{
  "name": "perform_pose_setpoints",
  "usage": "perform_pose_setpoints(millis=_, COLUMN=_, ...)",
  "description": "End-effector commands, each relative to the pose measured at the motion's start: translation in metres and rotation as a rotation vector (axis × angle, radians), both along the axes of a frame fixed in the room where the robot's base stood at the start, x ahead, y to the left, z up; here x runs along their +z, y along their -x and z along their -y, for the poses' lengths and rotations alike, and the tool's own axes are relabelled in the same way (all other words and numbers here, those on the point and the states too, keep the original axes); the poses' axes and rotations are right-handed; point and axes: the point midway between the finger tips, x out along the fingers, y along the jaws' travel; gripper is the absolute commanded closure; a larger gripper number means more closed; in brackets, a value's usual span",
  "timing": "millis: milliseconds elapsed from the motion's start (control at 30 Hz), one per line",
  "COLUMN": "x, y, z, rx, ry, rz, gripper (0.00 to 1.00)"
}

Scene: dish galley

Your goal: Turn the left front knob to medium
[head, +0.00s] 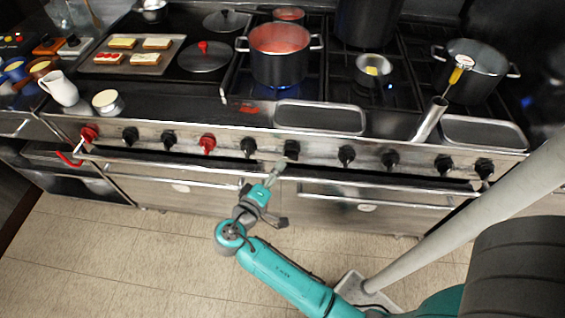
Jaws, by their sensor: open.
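The stove's front panel (320,153) carries a row of several knobs, most black and two red. At the left end is a red knob (89,133), followed by black knobs (130,136) and a second red knob (207,143). Two black knobs stand near the middle, one (248,147) left of my gripper and one (291,149) just above its tip. I cannot tell which one is the left front knob, nor read any setting marks. My gripper (277,169) is open and empty in front of the panel; contact with a knob is not clear.
A towel rail and oven doors (350,195) lie below the knobs. A pot of red sauce (280,52) stands over a blue flame. A small pan (374,68), a large pot (475,70) and empty trays (320,117) are on the stove. The tiled floor (130,250) is clear at left.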

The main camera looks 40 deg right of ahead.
Motion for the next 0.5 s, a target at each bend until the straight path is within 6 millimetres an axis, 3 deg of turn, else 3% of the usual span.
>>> perform_pose_setpoints(millis=200, x=0.004, y=0.008, z=-0.029, rx=0.003, ry=0.001, rz=0.001, gripper=0.23)
perform_pose_setpoints(millis=500, x=0.006, y=0.012, z=-0.04, rx=0.0, ry=0.0, rz=0.0, gripper=0.23)
